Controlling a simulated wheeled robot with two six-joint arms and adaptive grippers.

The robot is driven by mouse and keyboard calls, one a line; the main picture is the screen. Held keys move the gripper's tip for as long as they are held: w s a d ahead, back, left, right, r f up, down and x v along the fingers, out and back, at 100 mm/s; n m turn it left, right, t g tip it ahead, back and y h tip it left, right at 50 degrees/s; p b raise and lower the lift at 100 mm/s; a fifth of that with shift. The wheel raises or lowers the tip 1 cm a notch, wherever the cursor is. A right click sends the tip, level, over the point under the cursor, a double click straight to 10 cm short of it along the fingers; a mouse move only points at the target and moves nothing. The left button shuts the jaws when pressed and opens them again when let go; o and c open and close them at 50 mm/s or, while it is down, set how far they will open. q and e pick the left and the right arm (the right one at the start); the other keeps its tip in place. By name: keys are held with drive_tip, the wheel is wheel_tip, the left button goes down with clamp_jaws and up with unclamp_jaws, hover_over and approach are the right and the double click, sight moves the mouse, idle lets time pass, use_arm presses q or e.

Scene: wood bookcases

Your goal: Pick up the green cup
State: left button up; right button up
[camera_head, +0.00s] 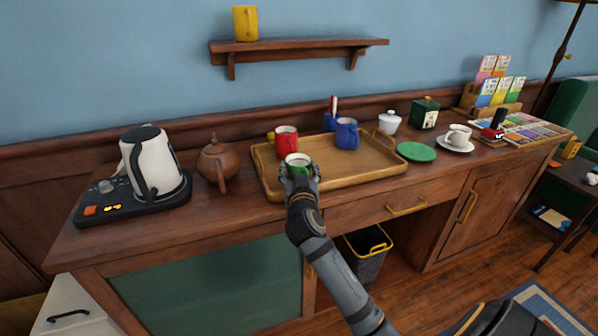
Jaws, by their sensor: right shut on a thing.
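The green cup (298,160) has a pale rim and is at the front left part of the wooden tray (365,174). My right gripper (299,174) reaches up from the bottom of the view and is shut on the green cup, with its fingers at the cup's sides. The gripper hides the cup's lower part, so I cannot tell whether it touches the tray. My left gripper is not in view.
A red mug (286,142) and a blue mug (347,133) stand on the tray behind the green cup. A brown teapot (215,161) and a white kettle (150,165) stand to the left. A green disc (416,152) and a white cup on a saucer (457,137) are to the right.

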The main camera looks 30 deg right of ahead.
drive_tip(key=shift+r, duration=0.2)
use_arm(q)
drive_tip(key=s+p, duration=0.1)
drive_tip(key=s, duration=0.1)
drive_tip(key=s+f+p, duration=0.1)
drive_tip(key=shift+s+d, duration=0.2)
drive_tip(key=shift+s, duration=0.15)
use_arm(e)
wheel_tip(320, 180, up, 10)
drive_tip(key=shift+f, duration=0.15)
